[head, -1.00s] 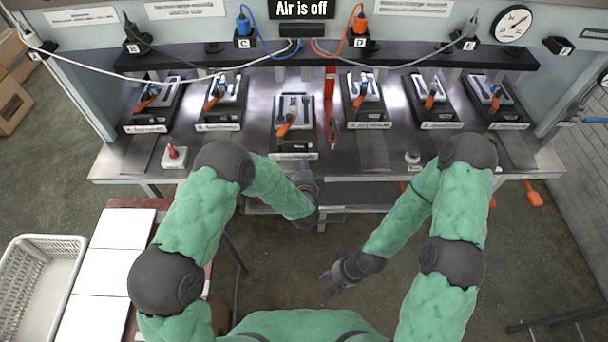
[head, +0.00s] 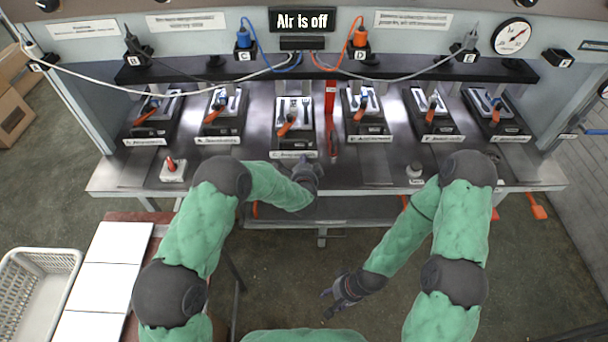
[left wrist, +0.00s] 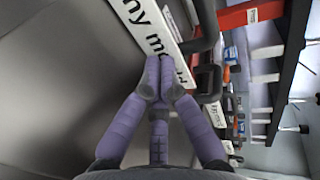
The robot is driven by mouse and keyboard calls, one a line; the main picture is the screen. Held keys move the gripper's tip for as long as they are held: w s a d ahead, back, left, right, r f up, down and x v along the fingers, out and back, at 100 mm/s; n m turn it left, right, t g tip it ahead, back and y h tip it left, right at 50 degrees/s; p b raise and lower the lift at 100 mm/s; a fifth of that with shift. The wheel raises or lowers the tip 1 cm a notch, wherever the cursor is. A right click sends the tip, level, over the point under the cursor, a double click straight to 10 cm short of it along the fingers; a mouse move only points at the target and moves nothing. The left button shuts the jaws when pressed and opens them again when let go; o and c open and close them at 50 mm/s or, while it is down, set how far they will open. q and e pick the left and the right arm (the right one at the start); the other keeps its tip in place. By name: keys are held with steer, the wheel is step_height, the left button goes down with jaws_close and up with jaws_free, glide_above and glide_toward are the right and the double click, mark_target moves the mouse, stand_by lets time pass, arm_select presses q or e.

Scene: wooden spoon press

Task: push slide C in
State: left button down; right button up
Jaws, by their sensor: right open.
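The block marked C (head: 244,50) is on the back panel, with a blue plug and blue hose at it. I cannot tell how far its slide stands out. My left gripper (head: 312,168) is at the bench's front edge, just below the third press station (head: 293,128), well short of block C. In the left wrist view its purple fingers (left wrist: 164,72) are together with nothing seen between them, close to a white label strip (left wrist: 150,28). My right gripper (head: 328,302) is open and empty, low in front of the bench.
Several press stations with orange handles line the metal bench (head: 235,172). A red-topped button (head: 172,168) and a grey knob (head: 415,173) sit near its front edge. A red upright strip (head: 331,120) is right of the third station. The sign (head: 302,19) reads "Air is off".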

mark_target(303, 146)
arm_select(q)
steer(key=w+b, duration=0.1)
steer(key=w, duration=0.6)
steer(key=shift+f, duration=0.1)
steer(key=shift+w, duration=0.35)
steer(key=shift+r, duration=0.2)
steer(key=shift+a, duration=0.1)
